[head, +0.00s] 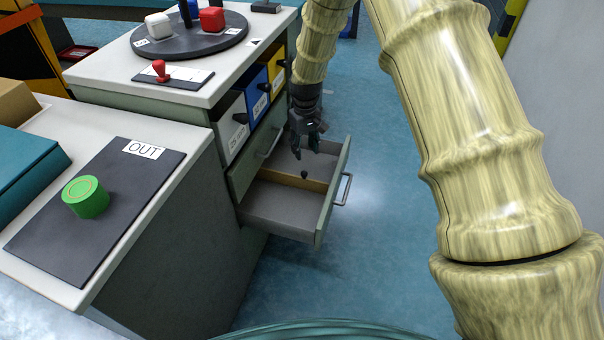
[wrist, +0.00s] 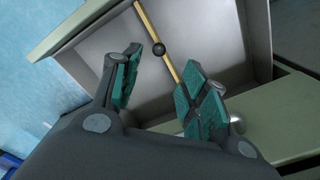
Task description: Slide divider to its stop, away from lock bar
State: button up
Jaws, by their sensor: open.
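The divider (head: 289,180) is a thin tan strip with a dark round knob (head: 304,174), standing across the inside of an open drawer (head: 278,208). In the wrist view the divider (wrist: 150,32) and its knob (wrist: 159,48) lie beyond my fingertips. My gripper (head: 308,147) is open above the drawer's far part, above and behind the knob. In the wrist view its green-padded fingers (wrist: 158,88) are spread apart, with the knob ahead between them and not touched. I cannot make out a lock bar.
The drawer's front has a metal handle (head: 344,189). White, blue and yellow bins (head: 257,92) sit above it in the cabinet. A turntable (head: 188,40) with red and white blocks and a red knob (head: 160,70) are on top. The floor to the right is clear.

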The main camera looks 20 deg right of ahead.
aim_at(304, 172)
jog(key=f, duration=0.4)
jog(key=f+b, duration=0.1)
jog(key=f, duration=0.3)
jog(key=f+b, duration=0.1)
jog(key=f, duration=0.2)
jog(key=shift+w+f, duration=0.25)
jog(key=shift+f, duration=0.15)
jog(key=shift+c, duration=0.2)
grip_shut()
